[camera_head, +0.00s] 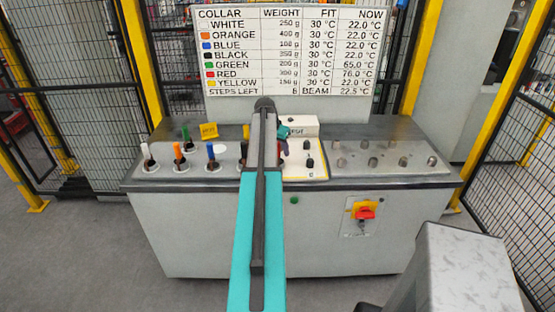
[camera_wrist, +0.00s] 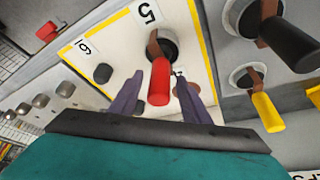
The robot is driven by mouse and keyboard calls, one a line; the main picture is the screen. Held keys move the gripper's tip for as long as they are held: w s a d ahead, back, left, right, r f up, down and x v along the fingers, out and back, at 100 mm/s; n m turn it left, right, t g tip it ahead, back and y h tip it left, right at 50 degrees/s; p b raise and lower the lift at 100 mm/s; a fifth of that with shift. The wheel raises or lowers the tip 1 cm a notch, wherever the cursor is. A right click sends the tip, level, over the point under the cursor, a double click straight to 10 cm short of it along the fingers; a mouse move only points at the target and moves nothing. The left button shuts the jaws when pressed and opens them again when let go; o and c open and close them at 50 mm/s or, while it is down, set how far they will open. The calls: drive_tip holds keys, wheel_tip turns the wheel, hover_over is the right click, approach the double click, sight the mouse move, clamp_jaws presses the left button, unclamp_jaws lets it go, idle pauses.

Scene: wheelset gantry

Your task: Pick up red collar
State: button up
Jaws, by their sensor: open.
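The red collar (camera_wrist: 160,82) shows in the wrist view as a red cylinder on a brown bracket, at a dark round seat marked 5. My gripper (camera_wrist: 159,84) is open, with one purple finger on each side of the collar. The collar appears between the fingers; I cannot tell whether either finger touches it. In the head view my teal arm reaches over the console and hides most of that spot.
The collar's seat is on a white panel (camera_wrist: 119,48) with a yellow border. A yellow handle (camera_wrist: 268,112) and a black handle (camera_wrist: 290,42) stand close by on the right. Blue (camera_head: 211,151), orange (camera_head: 177,151) and white (camera_head: 146,151) pieces stand at the console's left.

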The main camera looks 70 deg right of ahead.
drive_tip(key=shift+c, duration=0.4)
clamp_jaws()
drive_tip(key=shift+a, duration=0.1)
idle(1.3)
